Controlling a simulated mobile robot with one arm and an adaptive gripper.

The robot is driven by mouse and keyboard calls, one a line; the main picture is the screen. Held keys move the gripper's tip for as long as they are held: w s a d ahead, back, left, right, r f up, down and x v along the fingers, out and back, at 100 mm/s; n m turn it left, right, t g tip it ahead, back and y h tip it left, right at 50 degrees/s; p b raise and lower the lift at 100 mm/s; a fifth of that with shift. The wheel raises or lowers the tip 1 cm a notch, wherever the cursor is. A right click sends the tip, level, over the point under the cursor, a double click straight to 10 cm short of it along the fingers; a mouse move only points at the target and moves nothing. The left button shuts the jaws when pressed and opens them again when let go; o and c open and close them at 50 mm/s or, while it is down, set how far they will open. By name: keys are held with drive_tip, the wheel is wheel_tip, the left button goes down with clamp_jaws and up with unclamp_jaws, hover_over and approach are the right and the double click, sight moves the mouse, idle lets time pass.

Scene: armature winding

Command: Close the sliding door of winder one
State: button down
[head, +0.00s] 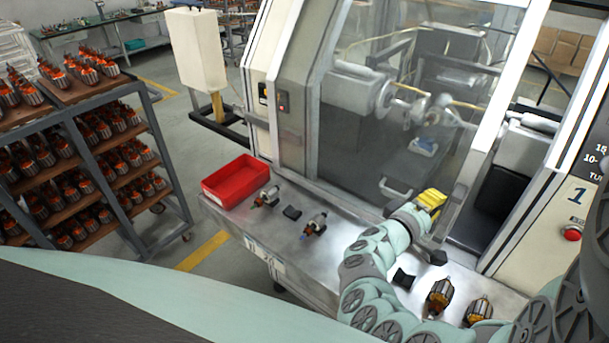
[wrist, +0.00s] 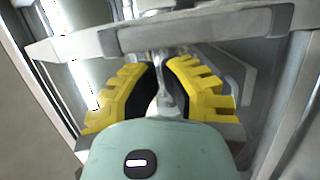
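Winder one, marked with a "1" (head: 577,195), fills the right of the head view. Its glazed sliding door (head: 350,135) has a pale frame edge (head: 500,85), with a dark opening (head: 500,190) to the right of it. My gripper (head: 432,199), with yellow fingers, is low at the door's right edge. In the wrist view my gripper (wrist: 162,68) has its fingers apart, black pads facing each other. A pale horizontal bar (wrist: 190,32) crosses just beyond the tips. A narrow metallic part shows in the gap; I cannot tell whether the fingers touch it.
The metal ledge (head: 245,225) before the machine carries a red bin (head: 236,181), armatures (head: 314,224) and small black blocks (head: 291,212). More armatures (head: 440,296) lie right of my arm. A loaded rack (head: 150,180) stands left. A red button (head: 572,233) is at right.

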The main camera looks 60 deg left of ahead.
drive_tip(key=shift+d, duration=0.1)
idle(0.3)
drive_tip(key=w+d+p, duration=0.2)
drive_tip(key=w+d, duration=0.2)
drive_tip(key=d, duration=0.8)
drive_tip(key=shift+p, duration=0.35)
drive_tip(key=shift+d, duration=0.15)
